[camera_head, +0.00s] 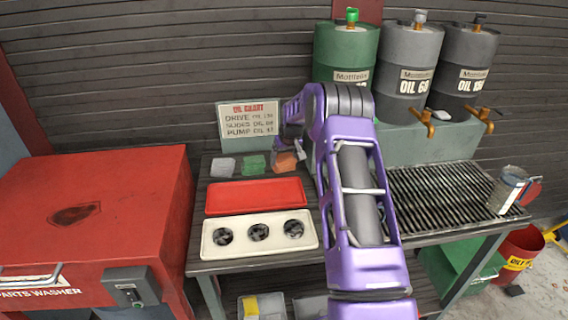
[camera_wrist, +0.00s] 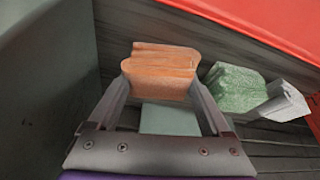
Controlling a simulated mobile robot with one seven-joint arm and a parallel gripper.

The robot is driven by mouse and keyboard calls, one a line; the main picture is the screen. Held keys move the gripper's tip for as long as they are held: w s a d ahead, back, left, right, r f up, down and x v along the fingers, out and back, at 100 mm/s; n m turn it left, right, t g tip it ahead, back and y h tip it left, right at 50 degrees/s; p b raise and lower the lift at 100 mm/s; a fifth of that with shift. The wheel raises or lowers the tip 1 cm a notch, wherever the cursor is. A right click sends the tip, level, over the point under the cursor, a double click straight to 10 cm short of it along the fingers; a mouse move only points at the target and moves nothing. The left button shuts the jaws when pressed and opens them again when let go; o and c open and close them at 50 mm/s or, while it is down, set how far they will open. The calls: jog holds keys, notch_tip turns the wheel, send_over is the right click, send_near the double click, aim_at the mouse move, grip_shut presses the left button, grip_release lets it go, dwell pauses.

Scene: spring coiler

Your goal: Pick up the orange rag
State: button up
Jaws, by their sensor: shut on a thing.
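The orange rag (camera_wrist: 160,72) is a folded cloth between the two fingers of my gripper (camera_wrist: 165,95) in the wrist view. The fingers press on its left and right sides, so my gripper is shut on it. In the head view the orange rag (camera_head: 284,163) shows at the back of the bench, with my gripper (camera_head: 280,152) at it and my purple arm reaching in from the right. I cannot tell for sure whether the rag is clear of the bench.
A green rag (camera_head: 254,165) and a white rag (camera_head: 222,167) lie to its left. A red tray (camera_head: 256,196) and a cream tray (camera_head: 258,252) with three dark parts are in front. An oil chart (camera_head: 249,119) stands behind; a slatted drain grate (camera_head: 440,200) lies right.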

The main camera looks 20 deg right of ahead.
aim_at(284, 157)
jog(key=shift+r, duration=5.05)
